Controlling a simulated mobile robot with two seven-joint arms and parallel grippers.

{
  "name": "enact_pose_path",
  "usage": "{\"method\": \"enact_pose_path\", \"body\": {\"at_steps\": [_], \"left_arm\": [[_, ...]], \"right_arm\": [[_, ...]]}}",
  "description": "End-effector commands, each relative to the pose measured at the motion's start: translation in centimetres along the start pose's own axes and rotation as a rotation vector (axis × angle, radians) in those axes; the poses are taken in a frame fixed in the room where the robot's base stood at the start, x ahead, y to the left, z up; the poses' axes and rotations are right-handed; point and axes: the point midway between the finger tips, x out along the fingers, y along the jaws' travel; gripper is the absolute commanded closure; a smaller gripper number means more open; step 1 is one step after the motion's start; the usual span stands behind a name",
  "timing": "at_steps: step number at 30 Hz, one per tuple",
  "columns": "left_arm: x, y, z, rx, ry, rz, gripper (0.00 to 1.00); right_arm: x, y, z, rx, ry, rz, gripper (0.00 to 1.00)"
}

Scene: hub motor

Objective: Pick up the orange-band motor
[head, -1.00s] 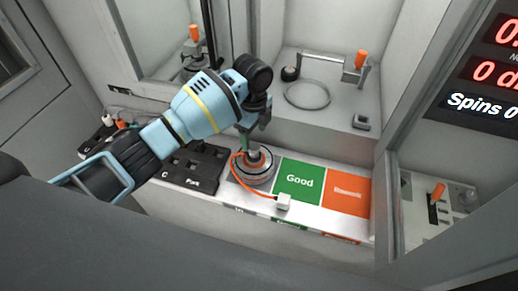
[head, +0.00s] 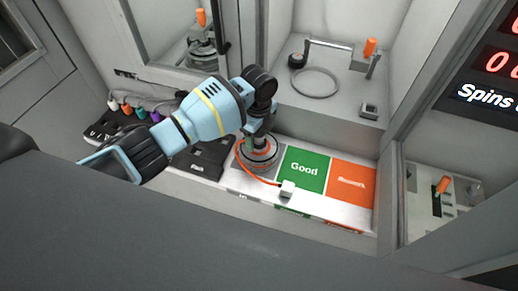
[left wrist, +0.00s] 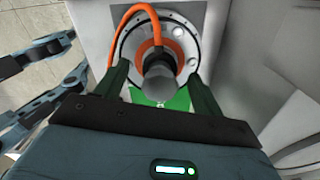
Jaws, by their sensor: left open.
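The orange-band motor (head: 262,160) is a round grey hub with an orange ring and an orange cable. It sits on the white shelf left of the green Good area (head: 304,170). Its cable runs to a white connector (head: 287,189). My left gripper (head: 254,141) is right above the motor, and its arm hides part of the motor's top. In the left wrist view the motor (left wrist: 187,50) lies ahead, its dark shaft between the two open fingers (left wrist: 160,84). I cannot see the fingers touching it.
An orange Rework area (head: 351,183) lies right of Good. A black holder (head: 204,160) stands left of the motor. Behind is a bay with a metal ring (head: 316,82) and an orange-handled clamp (head: 370,48). Colored connectors (head: 126,108) sit at far left.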

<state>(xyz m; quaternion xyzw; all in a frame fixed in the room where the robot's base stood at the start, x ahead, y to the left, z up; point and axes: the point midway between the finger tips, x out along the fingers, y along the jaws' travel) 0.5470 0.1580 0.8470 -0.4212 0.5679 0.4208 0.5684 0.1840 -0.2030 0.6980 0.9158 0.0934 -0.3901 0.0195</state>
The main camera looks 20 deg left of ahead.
Motion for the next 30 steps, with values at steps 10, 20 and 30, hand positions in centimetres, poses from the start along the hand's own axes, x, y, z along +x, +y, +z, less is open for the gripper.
{"method": "enact_pose_path", "body": {"at_steps": [10, 20, 30], "left_arm": [[1.36, 0.03, -0.02, 0.0, 0.0, 0.0, 0.32], [1.33, 0.02, -0.03, 0.0, 0.0, 0.0, 0.7], [1.02, -0.17, -0.05, 0.001, 0.001, -0.006, 0.94]], "right_arm": [[0.02, 0.06, 0.3, -0.003, -0.006, -0.001, 0.64], [0.06, -0.15, 0.2, 0.006, -0.004, -0.001, 0.64], [0.08, -0.28, 0.12, 0.012, -0.002, 0.0, 0.64]]}}
